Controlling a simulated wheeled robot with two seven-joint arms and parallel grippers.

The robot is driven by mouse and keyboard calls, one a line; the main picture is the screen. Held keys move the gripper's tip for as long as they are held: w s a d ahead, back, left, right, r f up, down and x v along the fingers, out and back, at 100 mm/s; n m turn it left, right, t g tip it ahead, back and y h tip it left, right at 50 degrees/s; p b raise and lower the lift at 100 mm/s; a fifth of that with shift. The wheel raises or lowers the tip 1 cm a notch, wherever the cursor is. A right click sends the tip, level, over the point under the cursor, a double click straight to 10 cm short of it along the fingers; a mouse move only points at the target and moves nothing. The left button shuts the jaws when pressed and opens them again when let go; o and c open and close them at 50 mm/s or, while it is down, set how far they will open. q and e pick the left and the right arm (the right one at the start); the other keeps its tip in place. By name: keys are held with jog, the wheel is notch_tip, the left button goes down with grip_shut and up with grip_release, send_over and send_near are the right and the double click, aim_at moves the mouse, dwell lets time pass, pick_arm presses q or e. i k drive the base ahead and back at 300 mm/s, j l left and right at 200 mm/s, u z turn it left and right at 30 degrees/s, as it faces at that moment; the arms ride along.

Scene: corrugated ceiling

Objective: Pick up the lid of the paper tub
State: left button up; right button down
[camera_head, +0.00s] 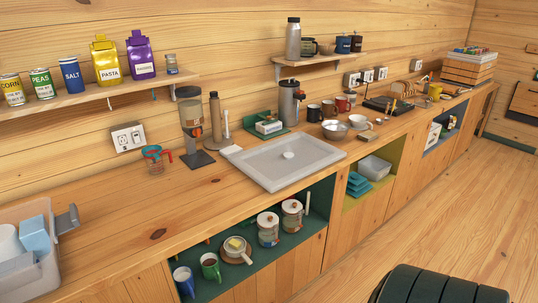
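No object is clearly readable as a paper tub. Two pale, labelled round containers with lids and red knobs, one in front (268,229) and one behind (291,214), stand upright on the green-lined shelf under the counter. Their lids, one on the front container (268,218) and one on the rear container (291,205), appear seated on top. Their labels are too small to read, so I cannot tell whether either is the paper tub. Neither of my grippers is in view.
The shelf also holds a pot (236,246), a green mug (210,266) and a blue cup (184,281). A pale sink or tray (267,178) lies on the wooden counter (118,217) above. A grey bin (38,285) stands left.

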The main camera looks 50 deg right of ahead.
aim_at(275, 165)
jog(key=z, duration=1.7)
jog(key=u, duration=2.05)
jog(key=l+z, duration=0.25)
jog(key=z, duration=0.25)
jog(key=i+l+z, duration=0.15)
jog(key=z, duration=0.35)
